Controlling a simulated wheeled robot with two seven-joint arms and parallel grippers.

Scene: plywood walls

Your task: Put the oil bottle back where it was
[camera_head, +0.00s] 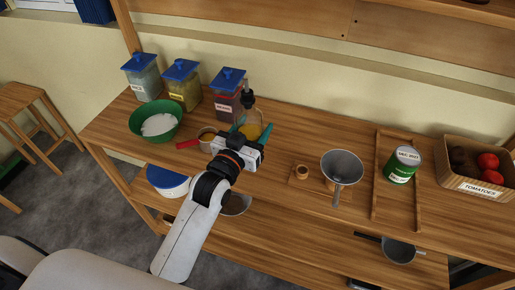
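The oil bottle (252,119) has a yellow body and a dark spout top. It is at the back of the wooden counter, right in front of the red-filled jar. My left gripper (254,129) has teal fingers on both sides of the bottle and appears shut on it. The gripper and wrist hide the bottle's lower part, so I cannot tell whether its base touches the counter. My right gripper is not in view.
Blue-lidded jars (183,84) and a green bowl (156,122) stand left. A red-handled pan (207,138) is close by the gripper. Right are a funnel (342,166), a green can (402,164) on a wooden tray (379,185), and a tomato box (464,184).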

